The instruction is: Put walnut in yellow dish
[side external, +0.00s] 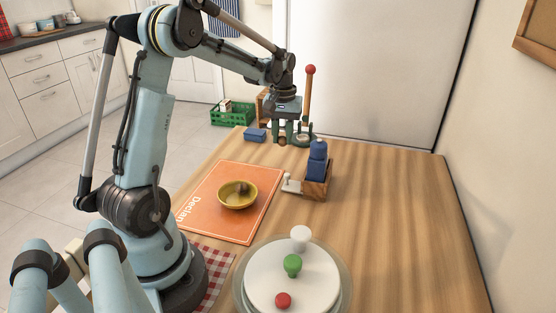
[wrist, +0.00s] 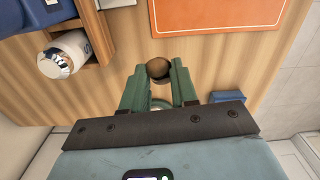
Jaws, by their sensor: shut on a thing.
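A brown round walnut (wrist: 158,68) shows between the green fingertips of my gripper (wrist: 157,75) in the wrist view. My gripper is shut on it. In the side external view my gripper (side external: 293,138) is low over the far part of the table, beside a green stand with an upright wooden lever and red knob (side external: 310,70). The walnut cannot be made out there. The yellow dish (side external: 238,201) sits on the orange mat (side external: 218,228), nearer than my gripper. A small dark brown lump (side external: 243,188) lies in the dish. The dish is out of the wrist view.
A small blue box (side external: 255,134) sits at the far left edge. A round white lid with knobs (side external: 265,275) is in front. The table's right side is clear.

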